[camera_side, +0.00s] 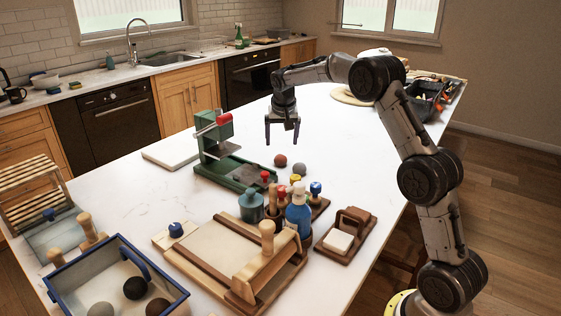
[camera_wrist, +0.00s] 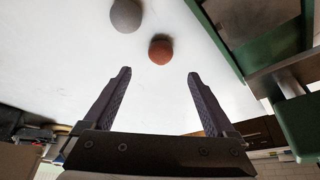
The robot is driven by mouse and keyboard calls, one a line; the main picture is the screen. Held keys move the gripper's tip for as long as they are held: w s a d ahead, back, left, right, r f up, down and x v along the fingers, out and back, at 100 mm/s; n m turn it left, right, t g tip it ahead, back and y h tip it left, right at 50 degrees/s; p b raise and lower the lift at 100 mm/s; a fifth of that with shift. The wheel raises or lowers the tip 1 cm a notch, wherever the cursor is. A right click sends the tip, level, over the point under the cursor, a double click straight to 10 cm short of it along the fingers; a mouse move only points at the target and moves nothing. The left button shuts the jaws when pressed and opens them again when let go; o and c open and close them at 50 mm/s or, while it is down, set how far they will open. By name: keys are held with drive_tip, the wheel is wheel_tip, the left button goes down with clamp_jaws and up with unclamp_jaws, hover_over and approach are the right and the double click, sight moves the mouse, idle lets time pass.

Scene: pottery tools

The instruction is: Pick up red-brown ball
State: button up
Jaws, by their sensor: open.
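The red-brown ball (camera_side: 280,160) rests on the white table, just right of the green press. In the wrist view the red-brown ball (camera_wrist: 161,51) lies beyond the fingertips, roughly in line with the gap between them. A grey ball (camera_side: 299,169) sits close to its right in the side view; it also shows in the wrist view (camera_wrist: 126,15), at the upper left. My gripper (camera_side: 282,142) is open and empty, pointing down above the table behind the red-brown ball. The two fingers also show apart in the wrist view (camera_wrist: 158,76), with nothing between them.
The green press (camera_side: 222,150) stands left of the balls; its green frame fills the right of the wrist view. In front are a blue bottle (camera_side: 298,212), a teal jar (camera_side: 251,206) and a wooden roller board (camera_side: 215,250).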

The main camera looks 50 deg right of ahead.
sight(280, 160)
drive_tip(key=x, duration=0.3)
drive_tip(key=shift+w+f, duration=0.1)
drive_tip(key=shift+f, duration=0.2)
drive_tip(key=shift+x, duration=2.6)
drive_tip(key=shift+a, duration=0.15)
drive_tip(key=c, duration=1.4)
clamp_jaws()
drive_tip(key=shift+r, duration=0.1)
